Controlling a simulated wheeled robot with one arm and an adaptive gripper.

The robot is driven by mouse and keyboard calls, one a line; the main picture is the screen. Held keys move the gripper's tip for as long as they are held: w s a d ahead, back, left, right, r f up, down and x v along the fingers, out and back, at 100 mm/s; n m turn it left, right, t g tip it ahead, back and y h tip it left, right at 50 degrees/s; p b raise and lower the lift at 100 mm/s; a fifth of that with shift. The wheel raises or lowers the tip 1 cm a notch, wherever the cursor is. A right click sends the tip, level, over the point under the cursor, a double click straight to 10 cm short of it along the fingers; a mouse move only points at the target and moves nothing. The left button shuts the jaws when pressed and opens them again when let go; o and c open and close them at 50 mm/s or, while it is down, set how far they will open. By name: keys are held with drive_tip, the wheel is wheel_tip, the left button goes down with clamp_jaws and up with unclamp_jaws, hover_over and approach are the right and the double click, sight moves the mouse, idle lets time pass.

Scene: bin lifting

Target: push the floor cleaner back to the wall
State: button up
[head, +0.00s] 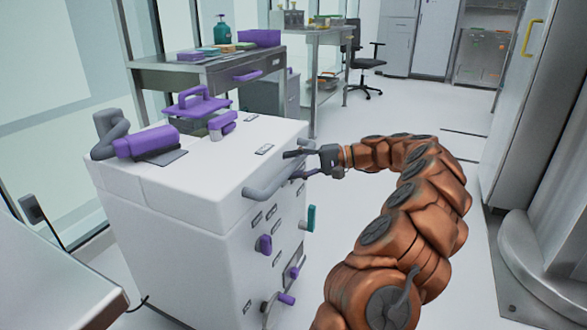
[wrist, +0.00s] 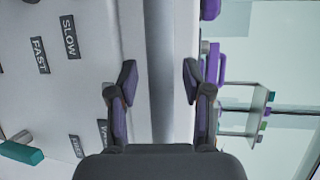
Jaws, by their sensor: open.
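The floor cleaner (head: 165,205) is a large white box-shaped machine with purple and teal knobs on its front panel. It stands upright on the floor, left of my arm. Its grey handle bar (head: 268,188) sticks out along the upper front edge. My gripper (head: 291,165) is at the far end of this handle, with its fingers pointing left. In the wrist view, the handle bar (wrist: 160,60) runs between the two spread fingertips (wrist: 160,82), with a gap on both sides. The gripper is open and holds nothing. I cannot tell how deep the bar sits between the fingers.
A metal bench (head: 165,76) with a purple box and a green bottle stands behind the cleaner. Glass wall panels (head: 60,120) are at the left. An office chair (head: 362,62) stands farther back. A tall cabinet (head: 535,95) is at the right. The floor between is clear.

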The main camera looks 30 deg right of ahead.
drive_tip(key=shift+a, duration=0.1)
clamp_jaws()
idle(0.4)
